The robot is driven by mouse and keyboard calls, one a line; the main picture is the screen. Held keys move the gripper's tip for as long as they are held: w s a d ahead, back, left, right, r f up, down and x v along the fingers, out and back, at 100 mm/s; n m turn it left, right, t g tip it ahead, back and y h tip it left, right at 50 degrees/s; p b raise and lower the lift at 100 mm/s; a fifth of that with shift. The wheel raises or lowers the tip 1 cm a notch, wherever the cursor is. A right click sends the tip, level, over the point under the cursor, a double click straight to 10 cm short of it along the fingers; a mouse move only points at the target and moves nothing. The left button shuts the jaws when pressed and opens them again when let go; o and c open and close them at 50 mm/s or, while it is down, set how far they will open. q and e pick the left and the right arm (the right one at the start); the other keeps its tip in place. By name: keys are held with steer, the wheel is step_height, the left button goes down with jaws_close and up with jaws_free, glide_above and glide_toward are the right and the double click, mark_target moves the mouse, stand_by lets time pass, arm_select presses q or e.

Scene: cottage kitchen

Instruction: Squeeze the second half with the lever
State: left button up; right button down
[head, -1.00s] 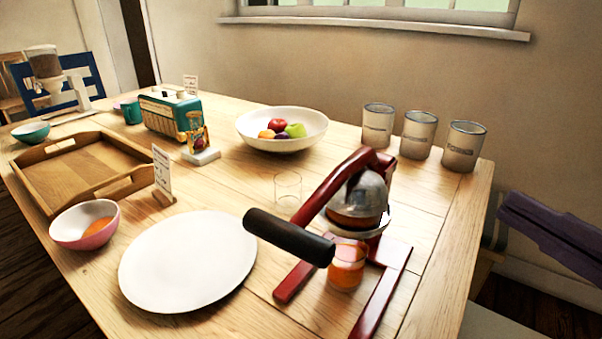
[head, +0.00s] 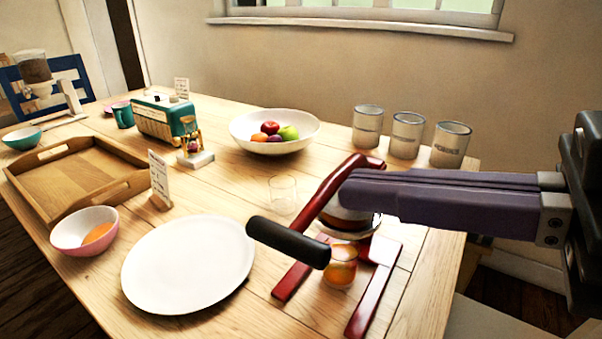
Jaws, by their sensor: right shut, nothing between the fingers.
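The red lever juicer (head: 370,292) stands at the table's near right. Its red lever arm (head: 322,197) is swung down toward the front left and ends in a black handle (head: 287,242). A glass with orange juice (head: 340,270) stands under the press. My right gripper (head: 352,190) reaches in from the right with shut purple fingers. It crosses in front of the press head and hides most of it, including any orange half there. I cannot tell whether it touches the juicer. A pink bowl (head: 70,240) at the left holds an orange piece (head: 98,233). My left gripper is not in view.
A white plate (head: 190,264) lies left of the handle, with an empty glass (head: 282,194) behind the lever. A fruit bowl (head: 240,130), three canisters (head: 407,135), a wooden tray (head: 42,192), a card stand (head: 159,180) and a teal toaster (head: 162,118) stand farther off.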

glide_above(298, 249)
steer(key=shift+s+d+f+p, duration=0.15)
steer(key=shift+d+f+p, duration=0.15)
steer(key=shift+f, duration=0.25)
step_height(298, 249, down, 4)
steer(key=shift+d+r+b, duration=0.1)
steer(key=shift+d+b, duration=0.05)
steer(key=shift+b, duration=0.5)
steer(key=shift+f, duration=0.25)
steer(key=shift+f, duration=0.1)
step_height(298, 249, down, 2)
steer(key=b, duration=0.2)
steer(key=shift+s+n+b, duration=0.1)
steer(key=shift+n+b, duration=0.3)
steer(key=shift+r, duration=0.2)
